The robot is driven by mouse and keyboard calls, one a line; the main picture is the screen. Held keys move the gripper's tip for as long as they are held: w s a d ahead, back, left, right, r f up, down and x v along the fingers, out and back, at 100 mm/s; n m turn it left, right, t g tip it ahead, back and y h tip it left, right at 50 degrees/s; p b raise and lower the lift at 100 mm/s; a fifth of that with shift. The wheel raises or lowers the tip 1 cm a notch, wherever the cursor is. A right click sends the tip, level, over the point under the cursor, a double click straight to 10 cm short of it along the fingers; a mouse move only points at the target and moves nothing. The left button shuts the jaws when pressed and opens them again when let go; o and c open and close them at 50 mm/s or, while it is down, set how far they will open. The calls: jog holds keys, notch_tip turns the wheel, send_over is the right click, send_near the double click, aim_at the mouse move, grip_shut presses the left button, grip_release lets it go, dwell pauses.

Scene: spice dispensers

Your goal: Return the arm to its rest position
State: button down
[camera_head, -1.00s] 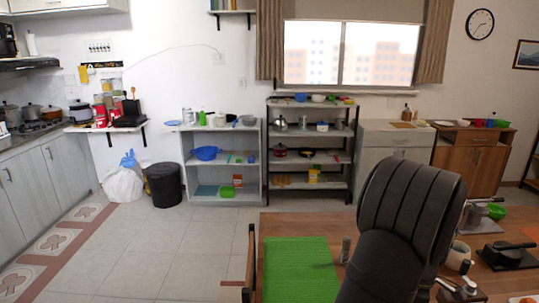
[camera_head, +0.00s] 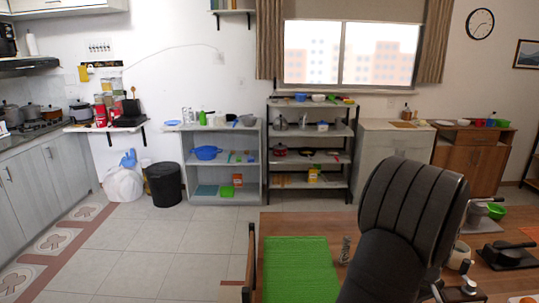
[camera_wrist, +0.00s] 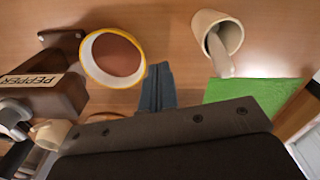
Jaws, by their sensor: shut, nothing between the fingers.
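My arm (camera_head: 412,215) is bent, with a dark padded link rising over the table at the right of the head view. My gripper (camera_wrist: 157,68) shows in the wrist view as two dark fingers pressed together, with nothing between them. It hangs above the wooden table. Left of the fingers is a yellow-rimmed round container (camera_wrist: 85,55) with brown inside. A dark brown dispenser labelled PEPPER (camera_wrist: 45,97) is at the far left. A pale cup (camera_wrist: 233,42) with a light utensil-like piece in it is right of the fingers.
A green mat (camera_head: 298,268) lies on the wooden table (camera_head: 330,222) left of my arm. A small greyish thing (camera_head: 346,249), unclear, shows at its right edge. A cup (camera_head: 459,256) and a dark pan-like item (camera_head: 507,254) are right of my arm. Shelves stand behind.

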jog(key=shift+s+d+m, duration=0.1)
jog(key=shift+s+m, duration=0.05)
jog(key=shift+m, duration=1.85)
jog(key=shift+s+d+m, duration=0.1)
jog(key=shift+m, duration=1.9)
jog(key=shift+a+r, duration=0.1)
